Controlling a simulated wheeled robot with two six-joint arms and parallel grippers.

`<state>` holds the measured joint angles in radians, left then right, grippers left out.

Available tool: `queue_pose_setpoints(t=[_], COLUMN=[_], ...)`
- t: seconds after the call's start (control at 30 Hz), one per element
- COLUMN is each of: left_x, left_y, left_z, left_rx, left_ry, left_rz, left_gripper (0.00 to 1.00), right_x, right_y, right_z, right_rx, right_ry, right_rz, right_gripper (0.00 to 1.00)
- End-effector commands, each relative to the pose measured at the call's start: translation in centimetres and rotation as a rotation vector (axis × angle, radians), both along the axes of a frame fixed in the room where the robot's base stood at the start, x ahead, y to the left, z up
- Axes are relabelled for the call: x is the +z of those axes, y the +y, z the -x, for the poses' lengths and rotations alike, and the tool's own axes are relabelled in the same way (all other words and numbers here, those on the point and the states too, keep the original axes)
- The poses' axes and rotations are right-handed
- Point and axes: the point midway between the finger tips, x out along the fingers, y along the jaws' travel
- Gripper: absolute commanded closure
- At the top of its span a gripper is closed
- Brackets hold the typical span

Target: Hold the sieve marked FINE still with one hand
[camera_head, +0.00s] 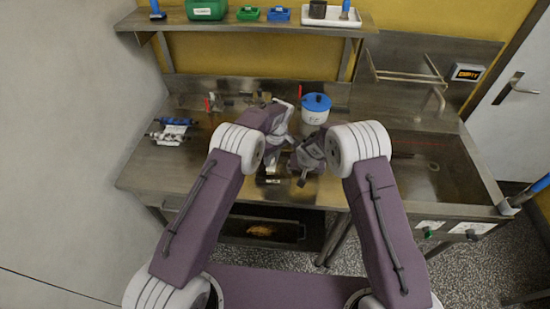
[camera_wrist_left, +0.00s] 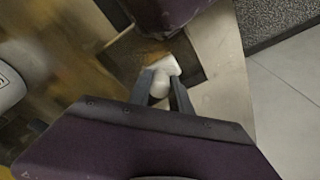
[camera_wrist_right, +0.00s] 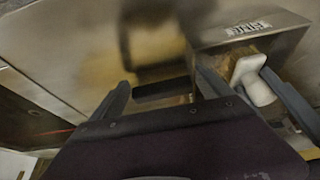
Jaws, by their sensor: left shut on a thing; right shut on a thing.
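A metal box-like sieve (camera_wrist_right: 290,22) shows in the right wrist view, with the label FINE (camera_wrist_right: 248,28) upside down on its face. My right gripper (camera_wrist_right: 163,90) is at its side, its fingers either side of a dark bar that seems to be part of the sieve. My left gripper (camera_wrist_left: 162,88) is shut on a white tool (camera_wrist_left: 160,78), which also shows in the right wrist view (camera_wrist_right: 255,82) by brown material at the sieve. In the head view, my left gripper (camera_head: 273,168) and right gripper (camera_head: 303,178) are close together and mostly hide the sieve.
The steel bench (camera_head: 150,178) has a blue-lidded white pot (camera_head: 315,108) behind the grippers and metal parts (camera_head: 172,130) at left. A sink basin (camera_head: 428,178) is at right. A shelf (camera_head: 240,22) holds bins and a tray. The bench's left front is clear.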

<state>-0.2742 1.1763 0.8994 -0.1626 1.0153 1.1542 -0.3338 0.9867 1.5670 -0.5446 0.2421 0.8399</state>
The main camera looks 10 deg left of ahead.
Motion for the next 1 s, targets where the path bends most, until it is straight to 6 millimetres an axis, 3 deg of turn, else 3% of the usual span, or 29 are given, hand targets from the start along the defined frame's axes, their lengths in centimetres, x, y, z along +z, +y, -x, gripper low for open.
queue_pose_setpoints(t=[0.27, 1.0], left_x=[0.2, -0.2], left_y=[1.0, -2.9], left_z=[-0.1, -0.2], left_rx=[0.005, 0.003], left_ry=[-0.003, -0.006], left_rz=[0.000, 0.004], left_gripper=[1.00, 1.00], right_x=[0.0, -0.2], right_y=[-0.1, 0.0], right_z=[0.0, 0.2], right_rx=[-0.003, 0.003], right_ry=[0.001, 0.005], right_rz=[-0.001, 0.003], right_gripper=[0.56, 0.56])
